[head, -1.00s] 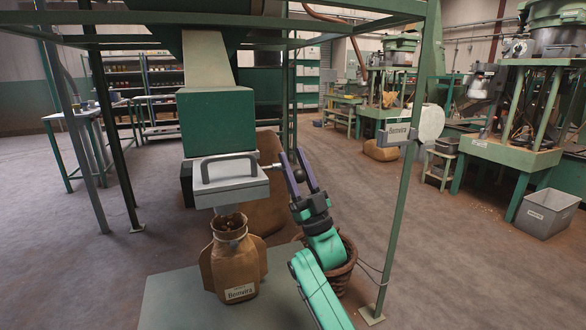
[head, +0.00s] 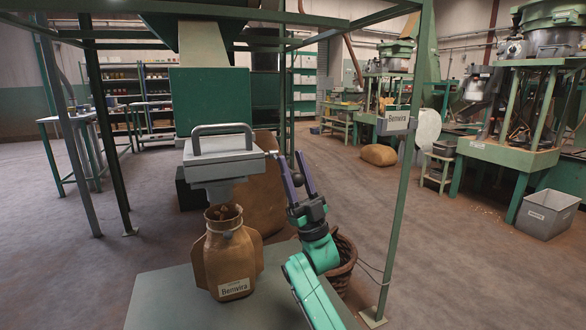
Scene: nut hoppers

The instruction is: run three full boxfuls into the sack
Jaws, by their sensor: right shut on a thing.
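The grey metal box (head: 222,165) with a bar handle (head: 222,139) sits under the green hopper body (head: 210,103). A narrow grey spout (head: 225,192) hangs below it. The brown sack (head: 229,265), labelled Benvira, stands upright below the spout, its mouth open with brown nuts visible inside. The box's inside is hidden. My left gripper is out of view.
The sack stands on a grey-green platform (head: 165,300). A wicker basket (head: 345,262) is behind my right arm, and a larger brown sack (head: 262,200) stands behind the box. A green post (head: 408,190) rises at the right. Open floor lies on both sides.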

